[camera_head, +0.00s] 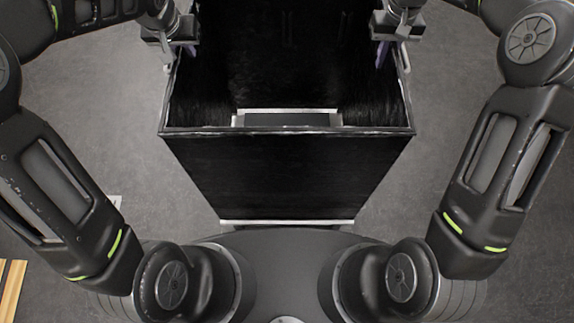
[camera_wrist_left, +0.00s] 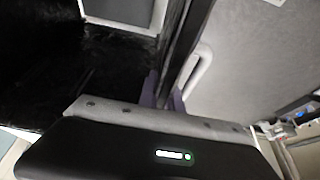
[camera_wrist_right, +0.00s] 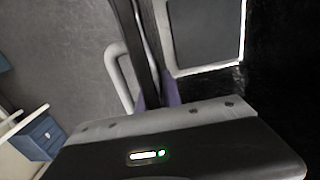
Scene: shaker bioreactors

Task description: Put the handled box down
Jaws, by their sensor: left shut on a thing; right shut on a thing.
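The handled box (camera_head: 290,178) is a large, open-topped black box in the middle of the head view, in front of my body. My left gripper (camera_head: 168,62) is at its left wall and my right gripper (camera_head: 384,55) is at its right wall. Each is shut on the box at the rim. In the left wrist view the box wall (camera_wrist_left: 182,45) runs between the purple finger pads, with a pale handle (camera_wrist_left: 201,70) beside it. The right wrist view shows the same wall (camera_wrist_right: 143,50) and handle (camera_wrist_right: 122,75). The box looks empty where I see inside.
Grey floor (camera_head: 110,110) lies clear on both sides of the box. Yellow strips (camera_head: 12,285) lie at the lower left. A blue drawer unit (camera_wrist_right: 40,138) stands off to the left in the right wrist view. Whether the box touches the floor cannot be told.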

